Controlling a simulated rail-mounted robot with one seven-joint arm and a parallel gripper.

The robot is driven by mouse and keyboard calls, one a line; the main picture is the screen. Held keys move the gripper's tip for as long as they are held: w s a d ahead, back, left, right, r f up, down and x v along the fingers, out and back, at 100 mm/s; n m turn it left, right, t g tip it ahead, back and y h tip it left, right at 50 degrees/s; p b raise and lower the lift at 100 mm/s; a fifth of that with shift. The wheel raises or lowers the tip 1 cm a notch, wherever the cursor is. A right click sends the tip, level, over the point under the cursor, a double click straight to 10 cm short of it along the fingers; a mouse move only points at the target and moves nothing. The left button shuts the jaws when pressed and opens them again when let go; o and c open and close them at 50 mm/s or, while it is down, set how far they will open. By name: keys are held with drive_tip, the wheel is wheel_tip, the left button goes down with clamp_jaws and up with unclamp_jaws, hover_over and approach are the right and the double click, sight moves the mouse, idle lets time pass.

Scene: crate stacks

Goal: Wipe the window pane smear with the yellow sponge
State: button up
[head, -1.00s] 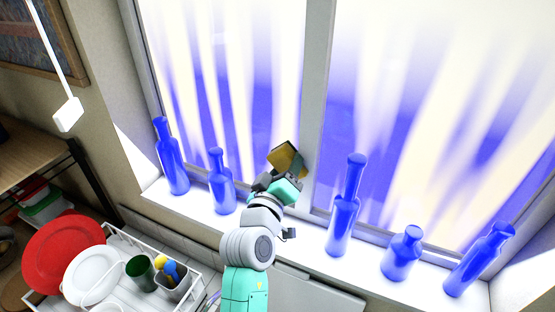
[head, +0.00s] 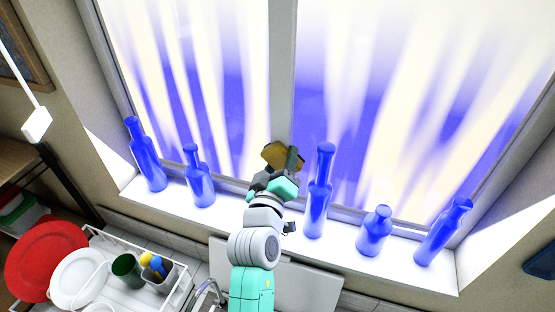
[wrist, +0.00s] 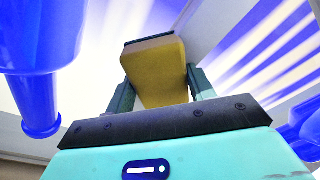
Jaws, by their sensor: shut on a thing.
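The yellow sponge (head: 275,153) has a dark backing. It is held between the two fingers of my gripper (head: 281,172), which is shut on it. In the head view the sponge appears in front of the lower part of the upright window frame bar, between the two window panes. I cannot tell whether it touches the window. In the wrist view the sponge (wrist: 158,72) fills the space between the gripper fingers (wrist: 163,88). The left pane (head: 180,75) and right pane (head: 400,75) show blue and cream streaks. I cannot pick out the smear among them.
Blue bottles stand along the white sill; a tall one (head: 319,195) is close right of my gripper and another (head: 197,178) is to its left. A dish rack (head: 180,293) with a red plate (head: 45,258) and a white plate (head: 77,277) is at lower left.

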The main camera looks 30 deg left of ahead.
drive_tip(key=shift+s+d+r, duration=0.15)
drive_tip(key=shift+s+d, duration=0.1)
drive_tip(key=shift+s, duration=0.1)
drive_tip(key=shift+a+r+p+v, duration=0.15)
drive_tip(key=shift+p+v, duration=0.4)
drive_tip(key=shift+v, duration=0.7)
drive_tip(key=shift+a+r+p+v, duration=0.1)
drive_tip(key=shift+p+v, duration=0.4)
drive_tip(key=shift+v, duration=0.75)
drive_tip(key=shift+s+f, duration=0.15)
drive_tip(key=shift+s, duration=0.1)
drive_tip(key=shift+p+v, duration=0.4)
drive_tip(key=shift+v, duration=0.95)
